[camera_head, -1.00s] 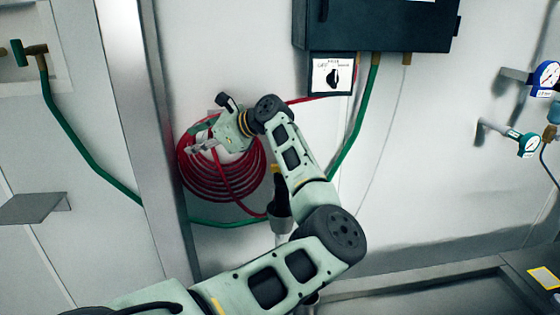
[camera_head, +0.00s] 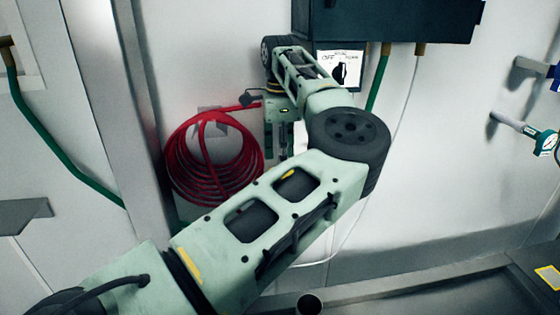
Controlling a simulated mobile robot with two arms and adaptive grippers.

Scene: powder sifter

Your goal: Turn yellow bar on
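My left gripper (camera_head: 277,150) is in front of the white wall, just right of the red hose coil. Its fingers point down and look spaced apart, with nothing visible between them. My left forearm covers the area below the fingertips. A small yellow patch (camera_head: 290,173) shows at an opening in my arm; I cannot tell whether it is the yellow bar or a mark on my arm. The bar is not otherwise clearly visible. My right gripper is not in view.
The red hose coil (camera_head: 190,180) hangs on the wall to the left of the gripper. A dark box (camera_head: 400,25) is above, with a white sign (camera_head: 350,68) and a green hose (camera_head: 378,82) below it. A gauge (camera_head: 546,143) is at the right.

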